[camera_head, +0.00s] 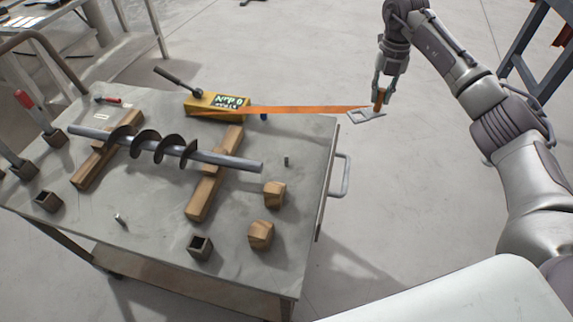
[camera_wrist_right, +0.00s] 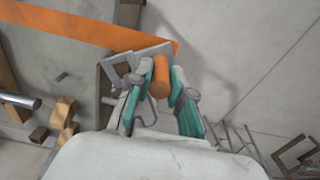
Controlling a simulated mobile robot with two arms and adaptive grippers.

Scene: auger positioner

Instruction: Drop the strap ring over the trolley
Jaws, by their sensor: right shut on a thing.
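My right gripper (camera_head: 382,94) is shut on the orange grip of the strap ring (camera_head: 364,117), a flat grey metal frame. The ring hangs just right of the trolley (camera_head: 310,190), near its back right corner; its height is hard to judge. An orange strap (camera_head: 300,109) runs nearly straight from a yellow box (camera_head: 215,103) on the trolley to the ring. In the right wrist view the orange grip (camera_wrist_right: 161,76) sits between the teal fingers, and the grey frame (camera_wrist_right: 118,66) shows to the left of them. My left gripper is not in view.
An auger (camera_head: 165,148) lies across two wooden supports (camera_head: 214,175) on the trolley top. Wooden blocks (camera_head: 262,234) and small dark sockets (camera_head: 200,247) stand around it. A side handle (camera_head: 345,175) sticks out at the right.

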